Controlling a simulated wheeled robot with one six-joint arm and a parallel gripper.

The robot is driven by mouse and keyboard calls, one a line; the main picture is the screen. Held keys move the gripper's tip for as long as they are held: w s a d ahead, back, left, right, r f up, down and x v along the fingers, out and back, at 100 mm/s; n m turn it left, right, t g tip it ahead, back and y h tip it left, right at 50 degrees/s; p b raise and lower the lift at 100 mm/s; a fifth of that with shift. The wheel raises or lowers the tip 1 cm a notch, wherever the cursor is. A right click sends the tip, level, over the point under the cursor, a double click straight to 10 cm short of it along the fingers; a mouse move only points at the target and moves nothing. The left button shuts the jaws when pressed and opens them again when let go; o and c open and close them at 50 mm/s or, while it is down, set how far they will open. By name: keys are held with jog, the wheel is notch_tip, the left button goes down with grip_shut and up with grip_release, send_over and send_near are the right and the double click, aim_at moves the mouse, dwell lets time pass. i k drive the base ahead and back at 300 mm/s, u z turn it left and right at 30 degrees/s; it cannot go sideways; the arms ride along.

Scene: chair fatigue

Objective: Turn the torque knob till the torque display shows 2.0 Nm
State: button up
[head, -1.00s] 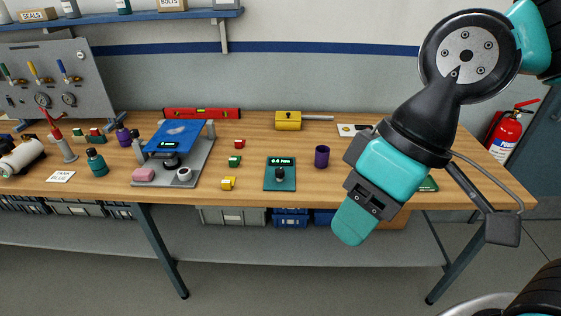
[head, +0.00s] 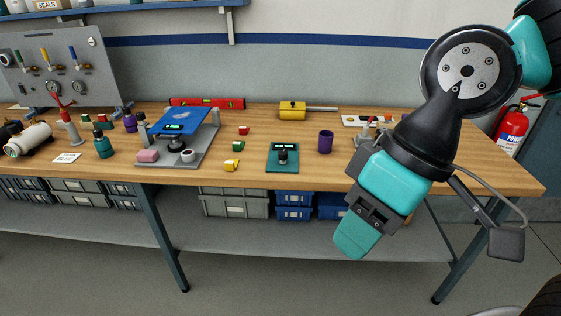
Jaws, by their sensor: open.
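A dark green control box (head: 282,167) sits on the bench near the middle. A black knob (head: 283,155) stands upright on it. The lit display (head: 284,146) behind the knob has green characters too small to read surely. My gripper (head: 357,238) hangs in front of the bench's front edge, to the right of and lower in the picture than the knob. It is apart from the knob and holds nothing that I can see. It shows mostly side-on, with its teal end pointing down and left. I take it as open, though the gap between its jaws is hidden.
Near the box are a purple cup (head: 325,142), a yellow block (head: 232,165) and a fixture with a blue plate (head: 184,119) and its own small display. A yellow tool (head: 292,110) lies behind. My arm hides part of the bench's right side.

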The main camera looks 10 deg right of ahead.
aim_at(282, 154)
jog(key=z, duration=0.05)
jog(key=k, duration=1.15)
jog(key=u, duration=0.45)
jog(key=i, duration=0.6)
jog(key=u, duration=0.65)
jog(key=i, duration=0.9)
jog(key=z, duration=0.9)
jog(key=i, duration=0.75)
jog(key=z, duration=0.7)
